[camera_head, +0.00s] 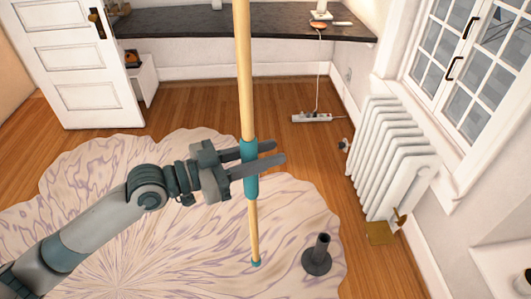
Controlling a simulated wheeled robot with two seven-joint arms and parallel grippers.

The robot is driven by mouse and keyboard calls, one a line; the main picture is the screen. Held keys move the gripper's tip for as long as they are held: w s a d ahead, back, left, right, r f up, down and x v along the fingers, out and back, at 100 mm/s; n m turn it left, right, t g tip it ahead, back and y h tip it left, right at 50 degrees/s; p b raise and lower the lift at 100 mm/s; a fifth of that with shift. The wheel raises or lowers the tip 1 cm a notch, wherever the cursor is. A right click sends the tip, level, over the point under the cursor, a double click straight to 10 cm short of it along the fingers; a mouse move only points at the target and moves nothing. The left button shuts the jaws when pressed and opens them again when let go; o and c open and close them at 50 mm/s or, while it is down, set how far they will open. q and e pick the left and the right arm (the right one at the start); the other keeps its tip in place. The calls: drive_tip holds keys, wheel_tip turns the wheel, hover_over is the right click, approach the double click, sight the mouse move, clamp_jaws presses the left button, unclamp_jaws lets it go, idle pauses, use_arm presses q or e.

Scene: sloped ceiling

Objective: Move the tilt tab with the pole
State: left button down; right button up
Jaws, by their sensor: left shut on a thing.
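The pole (244,85) is long, wooden and light, with a teal grip section (251,183) and a small teal tip (256,263) at its lower end. It stands nearly upright and runs out of the top of the head view. My left gripper (265,155) is shut on the pole at the teal section. A dark grey round stand with a short tube (318,257) is on the rug to the right of the pole's lower end. I cannot make out a tilt tab. The pole's upper end is out of view. My right gripper is not in view.
A patterned rug (120,215) covers the wooden floor (300,150). A white radiator (385,155) stands under the window (465,65) at right. A power strip (312,117) lies near a dark counter (200,24). A white door (75,65) is open at left.

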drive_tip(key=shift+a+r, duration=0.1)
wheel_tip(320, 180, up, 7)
drive_tip(key=p, duration=0.7)
idle(1.1)
idle(1.1)
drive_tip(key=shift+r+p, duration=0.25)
drive_tip(key=shift+p, duration=0.1)
idle(0.7)
